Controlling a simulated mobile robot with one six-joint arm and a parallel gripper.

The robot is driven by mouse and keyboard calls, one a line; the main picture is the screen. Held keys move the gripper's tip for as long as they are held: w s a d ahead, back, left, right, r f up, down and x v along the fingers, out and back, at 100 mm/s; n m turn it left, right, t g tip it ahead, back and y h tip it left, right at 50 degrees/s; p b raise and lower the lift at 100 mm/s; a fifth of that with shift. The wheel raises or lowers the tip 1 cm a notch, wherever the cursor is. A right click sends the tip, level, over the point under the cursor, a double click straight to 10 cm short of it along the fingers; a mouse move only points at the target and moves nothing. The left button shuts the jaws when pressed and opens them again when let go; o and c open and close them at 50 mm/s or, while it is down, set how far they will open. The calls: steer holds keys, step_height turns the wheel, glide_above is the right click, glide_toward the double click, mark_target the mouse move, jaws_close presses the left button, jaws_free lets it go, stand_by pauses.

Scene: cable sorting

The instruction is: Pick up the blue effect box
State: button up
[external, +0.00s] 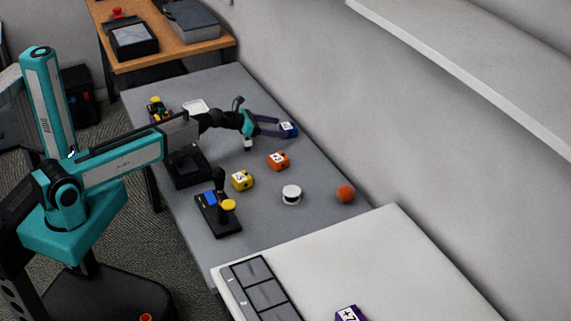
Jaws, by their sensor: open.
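The blue effect box (289,130) is small and dark blue with a light top face. It sits on the grey table (225,92) near its far right edge, by the wall. My gripper (278,127) reaches out low over the table, with its open fingers pointing at the box. The fingertips are at the box's left side. The view is too small to tell whether they touch it or straddle it.
An orange box (278,161) and a yellow box (242,181) sit nearer the camera. A white roll (292,195), an orange ball (346,193) and a joystick (218,214) are also there. The wall (330,100) rises close behind the blue box.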

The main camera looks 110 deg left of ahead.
mark_target(283, 127)
steer(key=shift+x, duration=2.6)
steer(key=c, duration=1.2)
steer(key=shift+c, duration=0.2)
steer(key=shift+r, duration=0.15)
steer(key=shift+r+p, duration=0.65)
steer(key=shift+r, duration=4.25)
